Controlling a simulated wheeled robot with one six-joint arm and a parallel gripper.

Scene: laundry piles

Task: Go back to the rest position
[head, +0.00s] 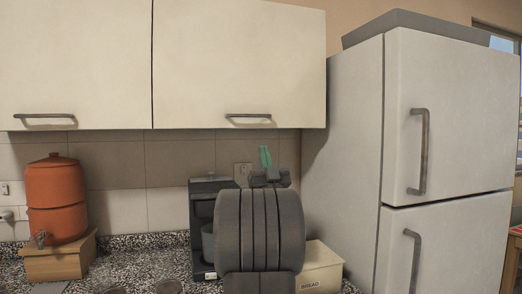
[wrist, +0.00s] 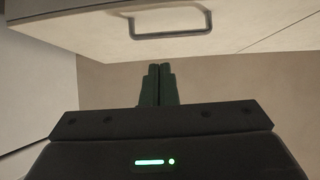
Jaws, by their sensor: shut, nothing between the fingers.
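My gripper (wrist: 154,70) shows in the wrist view with its two dark fingers together, shut and empty. It points toward the tiled wall under a cream wall cupboard (wrist: 175,22) with a dark handle. In the head view my gripper (head: 265,154) shows as small green fingertips above my folded dark arm, in front of the wall tiles. My arm hides part of the counter and of the things behind it.
An orange clay water dispenser (head: 56,198) stands on a wooden stand at the left. A dark coffee machine (head: 203,222) and a bread box (head: 322,268) stand behind my arm on the speckled counter (head: 150,242). A white fridge (head: 450,130) is at the right. Cream cupboards (head: 75,60) hang above.

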